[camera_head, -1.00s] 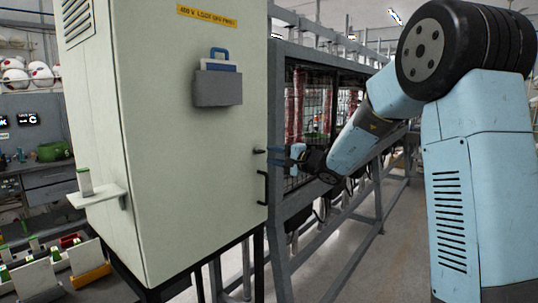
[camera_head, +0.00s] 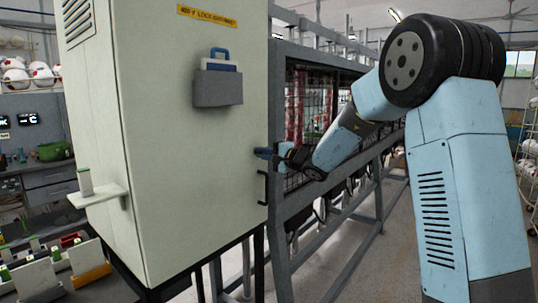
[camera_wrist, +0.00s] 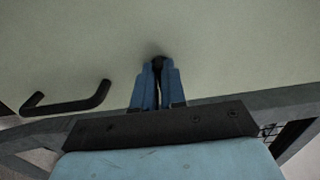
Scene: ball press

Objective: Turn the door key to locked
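The door key (camera_wrist: 158,61) is a small dark piece on the pale cabinet door, mostly hidden between my fingertips in the wrist view. My gripper (camera_wrist: 158,72) has its two blue fingers nearly together around the key. In the head view my gripper (camera_head: 264,153) reaches the right edge of the cabinet door (camera_head: 190,150), just above the black door handle (camera_head: 263,188). The key itself is hidden there by the fingers. The handle also shows at the left in the wrist view (camera_wrist: 68,104). Whether the key stands at locked cannot be told.
A grey holder (camera_head: 218,87) with a blue padlock-like item hangs on the door. A small shelf (camera_head: 98,195) juts out at the cabinet's left. A grey metal frame with mesh (camera_head: 300,180) stands right beside the cabinet, close to my arm.

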